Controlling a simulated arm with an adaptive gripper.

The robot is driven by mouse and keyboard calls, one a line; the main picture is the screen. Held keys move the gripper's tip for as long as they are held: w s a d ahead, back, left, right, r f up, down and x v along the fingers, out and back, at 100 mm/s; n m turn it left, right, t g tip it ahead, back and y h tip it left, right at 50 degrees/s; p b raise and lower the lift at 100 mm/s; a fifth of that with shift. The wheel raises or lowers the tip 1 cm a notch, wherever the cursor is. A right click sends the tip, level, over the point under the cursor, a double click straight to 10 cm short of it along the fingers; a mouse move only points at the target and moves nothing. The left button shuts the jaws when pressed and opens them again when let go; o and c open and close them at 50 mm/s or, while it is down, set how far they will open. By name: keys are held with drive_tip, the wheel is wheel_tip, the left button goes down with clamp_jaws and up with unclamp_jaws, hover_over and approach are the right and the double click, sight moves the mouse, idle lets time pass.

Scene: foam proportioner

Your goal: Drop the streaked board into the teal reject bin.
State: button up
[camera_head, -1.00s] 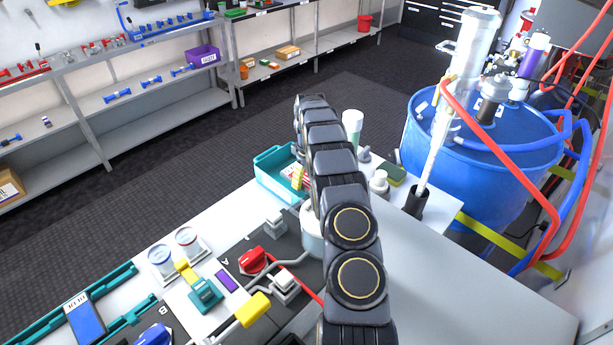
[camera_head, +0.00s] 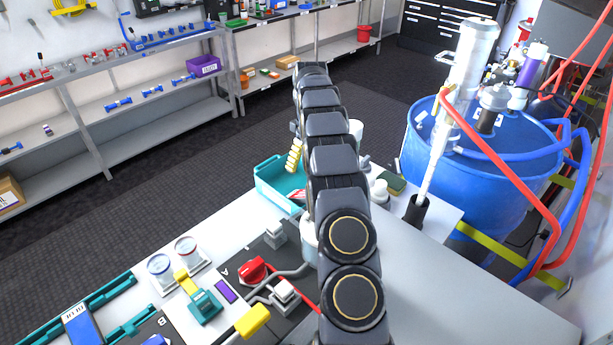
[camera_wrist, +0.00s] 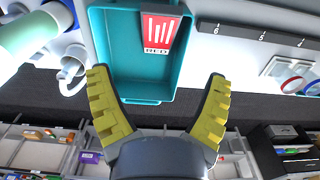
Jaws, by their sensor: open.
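The teal reject bin (camera_head: 268,190) stands at the table's far edge, and it fills the upper middle of the wrist view (camera_wrist: 110,60). The streaked board (camera_wrist: 158,32), a card with white streaks on red and the letters RED, lies inside the bin against its upper wall in the wrist view. A bit of its red and white shows in the head view (camera_head: 298,194). My gripper (camera_wrist: 157,75) is open and empty, its yellow ridged fingers apart above the bin. In the head view one yellow finger (camera_head: 294,155) shows above the bin; my arm hides the rest.
A panel with a red knob (camera_head: 252,269) and a teal valve handle (camera_head: 205,305) is left of my arm. White round fittings (camera_head: 379,190) and a green pad (camera_head: 396,184) stand right of it, by a blue drum (camera_head: 470,180). Two round gauges (camera_head: 172,255) lie left.

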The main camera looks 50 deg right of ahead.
drive_tip(key=s+a+r, duration=0.3)
drive_tip(key=a+r, duration=0.5)
drive_tip(key=a, duration=0.3)
drive_tip(key=s+a+r, duration=0.3)
drive_tip(key=a+r, duration=0.4)
drive_tip(key=a, duration=0.5)
drive_tip(key=s+a, duration=0.7)
drive_tip(key=s, duration=0.5)
drive_tip(key=s+a+f+g, duration=0.1)
drive_tip(key=s+a, duration=0.7)
drive_tip(key=s, duration=0.4)
drive_tip(key=shift+s+a+f+g, duration=0.15)
drive_tip(key=shift+s+f+g, duration=0.1)
drive_tip(key=shift+s+g, duration=0.05)
